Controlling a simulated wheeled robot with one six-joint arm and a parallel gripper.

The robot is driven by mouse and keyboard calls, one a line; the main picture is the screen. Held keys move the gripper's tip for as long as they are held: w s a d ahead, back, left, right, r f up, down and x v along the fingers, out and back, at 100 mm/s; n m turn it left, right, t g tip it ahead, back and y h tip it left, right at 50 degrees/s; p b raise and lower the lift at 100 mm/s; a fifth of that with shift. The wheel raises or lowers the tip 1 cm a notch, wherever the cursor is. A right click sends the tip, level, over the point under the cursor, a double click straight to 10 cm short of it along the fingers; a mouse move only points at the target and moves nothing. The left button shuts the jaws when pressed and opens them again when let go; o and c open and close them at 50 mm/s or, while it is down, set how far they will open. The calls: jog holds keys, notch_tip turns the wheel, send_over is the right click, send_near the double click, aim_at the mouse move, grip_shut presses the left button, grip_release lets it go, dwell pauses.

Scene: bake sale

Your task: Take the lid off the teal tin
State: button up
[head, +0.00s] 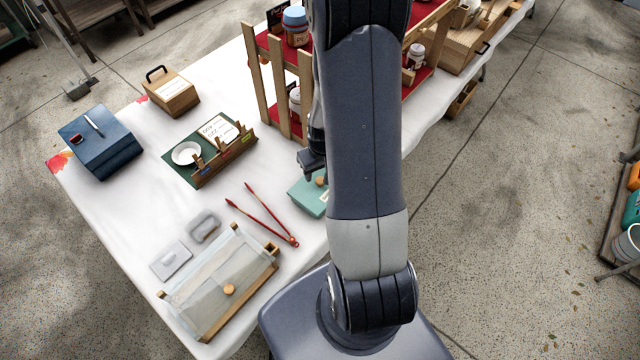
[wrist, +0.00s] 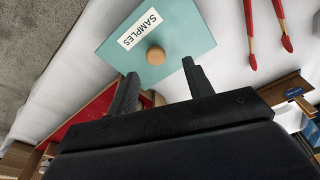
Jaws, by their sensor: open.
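The teal tin (head: 307,196) stands on the white-covered table near its right edge, partly hidden behind my arm in the head view. In the wrist view its teal lid (wrist: 180,28) faces the camera, with a round wooden knob (wrist: 156,55) and a white label reading SAMPLES. The lid appears to be on the tin. My gripper (wrist: 160,80) is open and empty, its fingertips on either side of and just short of the knob in the picture. In the head view my gripper (head: 312,172) is beside the tin, mostly hidden by my arm.
Red tongs (head: 262,215) lie left of the tin. A clear-covered box (head: 222,285) stands at the front. Bare cloth separates the tongs and tin.

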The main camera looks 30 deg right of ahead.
aim_at(320, 180)
jog(key=shift+w+d+f+p, duration=0.15)
jog(key=shift+f, duration=1.05)
jog(key=shift+w+d+f+p, duration=0.1)
jog(key=shift+d+f+p, duration=0.05)
jog(key=shift+f, duration=1)
jog(key=c, duration=1.1)
